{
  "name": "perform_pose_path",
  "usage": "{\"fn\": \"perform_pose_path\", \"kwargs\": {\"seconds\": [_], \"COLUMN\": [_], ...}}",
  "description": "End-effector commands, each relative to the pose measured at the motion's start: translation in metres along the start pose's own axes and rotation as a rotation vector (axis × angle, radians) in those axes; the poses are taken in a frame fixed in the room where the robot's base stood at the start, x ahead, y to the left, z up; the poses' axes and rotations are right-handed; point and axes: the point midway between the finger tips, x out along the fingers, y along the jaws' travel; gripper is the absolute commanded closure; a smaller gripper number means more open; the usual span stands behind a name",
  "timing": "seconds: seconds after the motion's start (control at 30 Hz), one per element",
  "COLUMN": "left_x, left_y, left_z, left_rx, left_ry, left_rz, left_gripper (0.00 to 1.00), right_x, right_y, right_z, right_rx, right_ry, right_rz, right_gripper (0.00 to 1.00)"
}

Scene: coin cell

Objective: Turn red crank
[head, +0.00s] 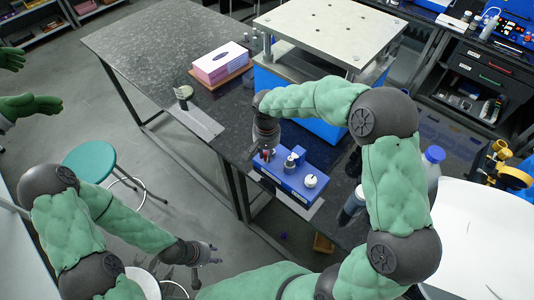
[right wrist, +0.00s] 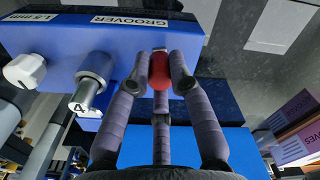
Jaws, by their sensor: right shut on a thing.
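The red crank knob (right wrist: 160,76) shows in the right wrist view, between the purple-grey fingers of my right gripper (right wrist: 161,70). The fingers are closed around it and hide part of it. It belongs to a blue machine (right wrist: 50,45) labelled GROOVER, which also shows in the head view (head: 286,192). In the head view my right gripper (head: 265,154) is at the left end of this machine. My left gripper (head: 214,255) is empty, with its fingers apart, over the floor at the lower middle, away from the machine.
A pink box (head: 220,63) and a large metal-topped press (head: 330,30) stand farther back. A teal stool (head: 89,160) stands on the floor at left.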

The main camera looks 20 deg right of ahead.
Motion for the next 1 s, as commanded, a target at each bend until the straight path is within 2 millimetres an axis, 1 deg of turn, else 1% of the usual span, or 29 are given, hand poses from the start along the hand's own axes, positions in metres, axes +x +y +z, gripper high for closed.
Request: {"fn": "perform_pose_path", "kwargs": {"seconds": [0.27, 0.3, 0.6, 0.73, 0.87, 1.0], "left_x": [0.0, 0.0, 0.0, 0.0, 0.0, 0.0], "left_y": [0.0, 0.0, 0.0, 0.0, 0.0, 0.0], "left_z": [0.0, 0.0, 0.0, 0.0, 0.0, 0.0], "left_rx": [0.0, 0.0, 0.0, 0.0, 0.0, 0.0], "left_ry": [0.0, 0.0, 0.0, 0.0, 0.0, 0.0], "left_rz": [0.0, 0.0, 0.0, 0.0, 0.0, 0.0], "left_gripper": [0.6, 0.6, 0.6, 0.6, 0.6, 0.6], "right_x": [0.0, 0.0, 0.0, -0.006, -0.023, -0.051], "right_y": [-0.001, -0.001, 0.0, 0.0, 0.0, -0.001], "right_z": [0.0, 0.0, 0.0, -0.001, -0.001, -0.001], "right_rx": [-0.002, -0.002, -0.002, -0.001, -0.002, -0.002], "right_ry": [0.001, 0.001, 0.001, 0.002, 0.005, 0.006], "right_rz": [-0.001, -0.001, 0.0, 0.0, -0.001, -0.003], "right_gripper": [1.0, 0.69, 0.69, 0.69, 0.69, 0.69]}}
